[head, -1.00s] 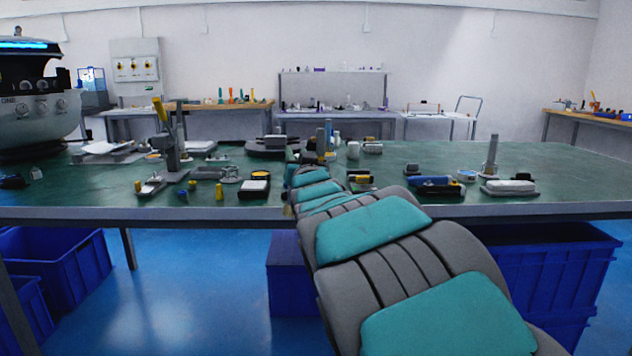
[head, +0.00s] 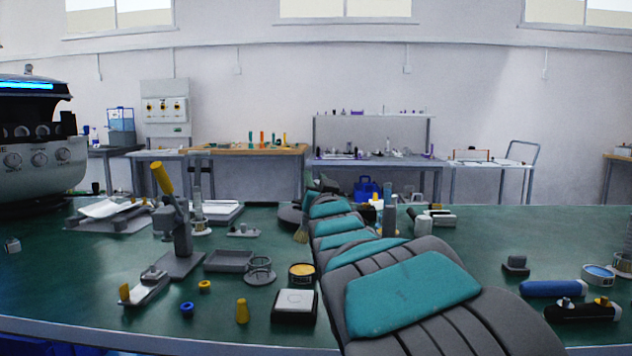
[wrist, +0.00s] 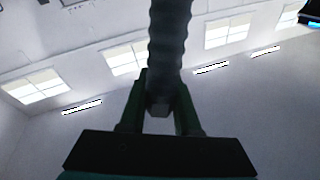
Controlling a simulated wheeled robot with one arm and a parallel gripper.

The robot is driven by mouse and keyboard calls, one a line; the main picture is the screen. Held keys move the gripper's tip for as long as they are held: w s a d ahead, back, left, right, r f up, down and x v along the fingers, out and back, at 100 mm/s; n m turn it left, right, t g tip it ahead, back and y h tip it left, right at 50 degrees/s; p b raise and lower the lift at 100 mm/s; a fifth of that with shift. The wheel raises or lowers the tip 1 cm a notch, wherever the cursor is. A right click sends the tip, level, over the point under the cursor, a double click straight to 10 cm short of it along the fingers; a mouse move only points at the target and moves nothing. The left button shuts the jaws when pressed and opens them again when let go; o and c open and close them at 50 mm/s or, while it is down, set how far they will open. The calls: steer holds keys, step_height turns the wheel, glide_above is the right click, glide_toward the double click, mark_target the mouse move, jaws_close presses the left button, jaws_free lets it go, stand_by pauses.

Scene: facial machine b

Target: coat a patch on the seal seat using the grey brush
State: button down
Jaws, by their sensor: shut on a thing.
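My gripper (head: 316,190) is at the far end of my arm, over the table, and mostly hidden behind it in the head view. In the wrist view my gripper (wrist: 158,115) is shut on the ribbed grey handle of the grey brush (wrist: 170,40). The tan bristles of the brush (head: 301,235) hang down just left of my arm in the head view. A dark square block with a pale top bearing a faint ring (head: 295,301) sits near the table's front edge; it looks like the seal seat. A round tin with orange-yellow contents (head: 302,272) stands just behind it.
A grey press with a yellow lever (head: 175,225), a shallow grey tray (head: 228,261) and a ring stand (head: 260,270) stand to the left.

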step_height(320, 180, down, 6)
steer(key=shift+b, duration=0.35)
stand_by(0.4)
steer(key=shift+f+b, duration=0.45)
steer(key=shift+f, duration=0.2)
stand_by(1.5)
steer(key=shift+r, duration=0.1)
steer(key=shift+r, duration=3.5)
